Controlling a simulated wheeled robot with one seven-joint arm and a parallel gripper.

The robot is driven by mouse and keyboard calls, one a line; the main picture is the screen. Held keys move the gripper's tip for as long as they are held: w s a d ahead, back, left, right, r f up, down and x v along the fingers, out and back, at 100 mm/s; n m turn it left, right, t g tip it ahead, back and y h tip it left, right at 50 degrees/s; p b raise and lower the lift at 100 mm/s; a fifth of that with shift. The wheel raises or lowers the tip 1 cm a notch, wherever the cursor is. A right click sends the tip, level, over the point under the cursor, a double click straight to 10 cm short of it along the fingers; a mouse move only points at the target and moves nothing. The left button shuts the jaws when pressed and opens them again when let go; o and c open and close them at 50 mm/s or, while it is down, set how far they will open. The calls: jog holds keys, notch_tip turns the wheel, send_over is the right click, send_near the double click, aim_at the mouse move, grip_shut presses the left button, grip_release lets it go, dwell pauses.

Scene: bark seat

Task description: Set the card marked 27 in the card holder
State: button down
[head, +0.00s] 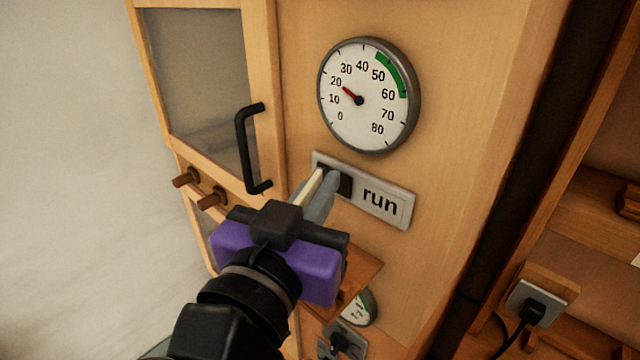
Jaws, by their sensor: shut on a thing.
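My gripper (325,184) reaches up to the front of a wooden cabinet, with its tips in front of a grey plate (383,203) lettered "run". It is shut on a thin pale piece (308,188), seen nearly edge-on along the grey fingers. No marking shows on this piece, so I cannot tell whether it is the card marked 27. The fingertips overlap a black part (345,182) at the plate's left end; I cannot tell whether they touch it. I cannot make out a card holder; my gripper and arm hide part of the cabinet below.
A round gauge (367,97) sits above the plate, its red needle just under 20. To the left are a glazed door with a black handle (246,150) and wooden pegs (211,198). A wooden ledge (362,277) juts out below. A plugged socket (538,303) is at lower right.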

jog(key=shift+f+b, duration=2.7)
jog(key=shift+f, duration=1.05)
jog(key=c, duration=1.6)
grip_release()
jog(key=shift+c, duration=0.2)
jog(key=shift+o, duration=0.6)
jog(key=shift+r, duration=0.2)
